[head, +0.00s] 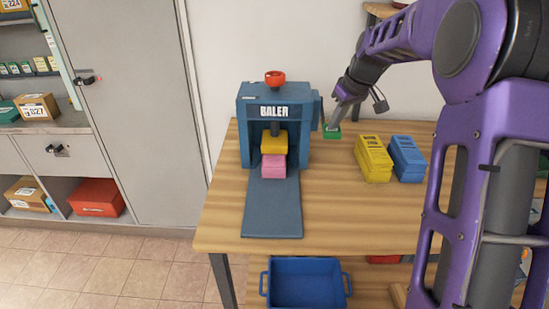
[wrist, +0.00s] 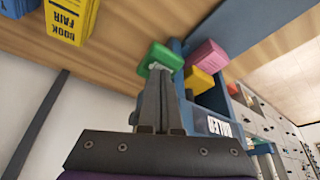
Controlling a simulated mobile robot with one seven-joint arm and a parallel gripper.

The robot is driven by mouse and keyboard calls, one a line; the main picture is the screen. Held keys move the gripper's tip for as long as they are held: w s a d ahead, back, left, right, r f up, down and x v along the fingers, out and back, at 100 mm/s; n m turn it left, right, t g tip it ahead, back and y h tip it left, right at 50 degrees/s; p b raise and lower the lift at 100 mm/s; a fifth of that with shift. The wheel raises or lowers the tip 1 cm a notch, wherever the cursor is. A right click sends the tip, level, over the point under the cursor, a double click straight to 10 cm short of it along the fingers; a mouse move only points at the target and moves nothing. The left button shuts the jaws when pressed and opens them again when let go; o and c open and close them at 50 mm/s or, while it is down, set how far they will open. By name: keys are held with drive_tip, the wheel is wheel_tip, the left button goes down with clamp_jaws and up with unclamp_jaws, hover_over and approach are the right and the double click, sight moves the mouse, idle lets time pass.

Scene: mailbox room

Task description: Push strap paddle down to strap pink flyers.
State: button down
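The blue baler (head: 247,120) stands on the wooden table. Its yellow press block (head: 273,143) rests on the pink flyers (head: 273,167); both also show in the wrist view, the yellow block (wrist: 198,82) beside the pink flyers (wrist: 207,54). The green strap paddle (head: 332,133) is at the baler's right side and also shows in the wrist view (wrist: 164,56). My gripper (head: 336,122) is just above the paddle, its fingers together and pointing down. In the wrist view the fingertips (wrist: 157,72) overlap the paddle's edge; whether they touch it I cannot tell.
A yellow stack (head: 373,160) and a blue stack (head: 407,158) lie to the right on the table. A blue mat (head: 272,215) extends from the baler's front. A blue bin (head: 305,285) is below. The table front between mat and stacks is clear.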

drive_tip(key=shift+f, duration=0.65)
idle(0.5)
wheel_tip(320, 180, up, 11)
drive_tip(key=p, duration=0.6)
idle(0.3)
drive_tip(key=shift+w+r, duration=0.15)
drive_tip(key=shift+r, duration=0.05)
